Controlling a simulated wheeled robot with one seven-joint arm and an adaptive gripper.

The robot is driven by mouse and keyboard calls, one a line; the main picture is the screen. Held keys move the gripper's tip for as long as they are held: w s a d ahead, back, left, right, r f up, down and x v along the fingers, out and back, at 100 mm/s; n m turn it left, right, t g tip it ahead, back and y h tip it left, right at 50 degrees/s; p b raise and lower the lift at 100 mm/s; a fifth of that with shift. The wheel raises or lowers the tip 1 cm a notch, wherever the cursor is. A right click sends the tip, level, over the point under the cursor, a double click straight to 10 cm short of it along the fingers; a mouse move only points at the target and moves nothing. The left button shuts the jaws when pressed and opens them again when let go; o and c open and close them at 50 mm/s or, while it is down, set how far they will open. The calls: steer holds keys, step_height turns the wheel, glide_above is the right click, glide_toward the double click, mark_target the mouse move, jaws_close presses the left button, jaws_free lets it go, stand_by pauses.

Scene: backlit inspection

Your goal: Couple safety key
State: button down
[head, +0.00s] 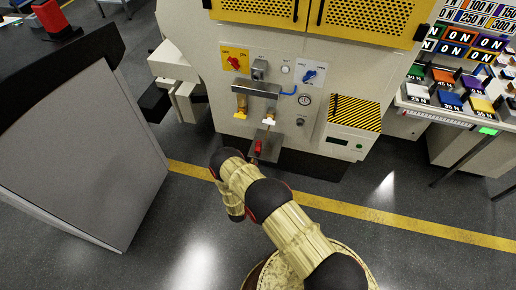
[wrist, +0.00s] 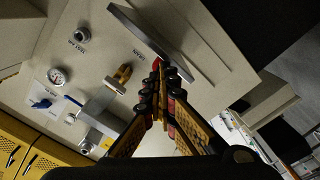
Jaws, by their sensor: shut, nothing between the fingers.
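No part is clearly identifiable as the safety key. In the head view, a small red piece (head: 258,147) shows at my gripper (head: 257,156), in front of a grey plate (head: 270,138) low on the machine. In the wrist view my gripper (wrist: 157,68) is shut, with its fingertips close to the grey plate (wrist: 152,42); a red bit (wrist: 156,62) shows at the tips, and I cannot tell what it belongs to. A brass fitting (wrist: 121,76) sticks out of the panel beside the tips. In the head view a yellow fitting (head: 241,107) and a white-and-brass fitting (head: 269,121) hang under a grey bar (head: 257,89).
A red knob (head: 236,62), a blue knob (head: 309,75) and a gauge (head: 305,100) sit on the panel above. A hazard-striped box (head: 353,113) juts out at right. A grey cabinet (head: 85,150) stands left. The floor is open around the yellow line (head: 420,230).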

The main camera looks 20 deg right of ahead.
steer(key=shift+b+x, duration=0.4)
steer(key=shift+x, duration=0.85)
steer(key=shift+a, duration=0.1)
steer(key=shift+p+v, duration=0.3)
steer(key=shift+v, duration=1.65)
